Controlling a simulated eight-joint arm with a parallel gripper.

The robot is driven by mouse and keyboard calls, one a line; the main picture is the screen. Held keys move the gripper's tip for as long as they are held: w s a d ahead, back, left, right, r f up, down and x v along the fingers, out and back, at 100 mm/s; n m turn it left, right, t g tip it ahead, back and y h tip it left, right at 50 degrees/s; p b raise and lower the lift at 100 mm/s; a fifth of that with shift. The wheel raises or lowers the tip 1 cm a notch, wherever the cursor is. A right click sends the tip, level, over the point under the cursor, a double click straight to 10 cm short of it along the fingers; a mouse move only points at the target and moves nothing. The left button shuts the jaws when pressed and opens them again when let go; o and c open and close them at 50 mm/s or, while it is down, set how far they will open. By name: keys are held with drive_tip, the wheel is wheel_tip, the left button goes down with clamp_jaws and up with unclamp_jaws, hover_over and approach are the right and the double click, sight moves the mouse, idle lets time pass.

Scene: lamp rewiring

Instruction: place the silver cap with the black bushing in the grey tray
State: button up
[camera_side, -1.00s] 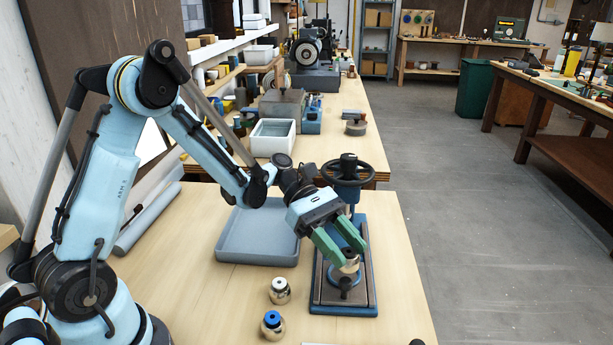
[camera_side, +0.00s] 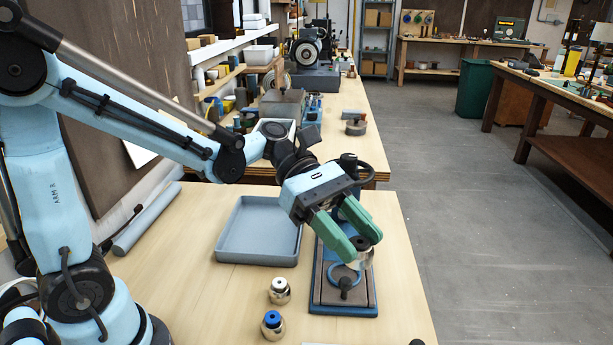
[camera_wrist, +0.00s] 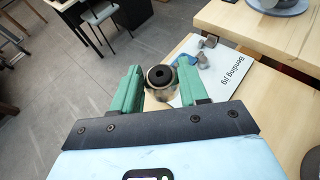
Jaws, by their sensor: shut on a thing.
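The silver cap with the black bushing (camera_side: 360,256) is between the green fingers of my gripper (camera_side: 359,247). The gripper is shut on it, and the fingers hide part of its sides. It appears held over the right part of the blue-framed press base. In the wrist view the cap (camera_wrist: 161,90) shows between the fingertips (camera_wrist: 160,76), its dark bushing with a hole on top. The grey tray (camera_side: 258,258) lies on the bench left of the gripper and looks empty.
A blue-framed press (camera_side: 344,308) with a handwheel stands under and behind my gripper. Two other silver caps stand on the bench: one with a pale top (camera_side: 279,292), one with a blue top (camera_side: 272,327). A "Bending jig" card (camera_wrist: 225,72) shows in the wrist view.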

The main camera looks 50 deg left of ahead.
wheel_tip(320, 180, up, 6)
drive_tip(key=shift+r, duration=0.1)
drive_tip(key=a, duration=0.1)
drive_tip(key=n+t+y, duration=0.4)
drive_tip(key=n+t, duration=0.5)
drive_tip(key=t, duration=0.1)
hover_over(286, 225)
wheel_tip(286, 225, down, 13)
drive_tip(key=shift+f, duration=5.35)
drive_tip(key=shift+f, duration=0.1)
drive_tip(key=o, duration=1.1)
drive_tip(key=shift+o, duration=0.2)
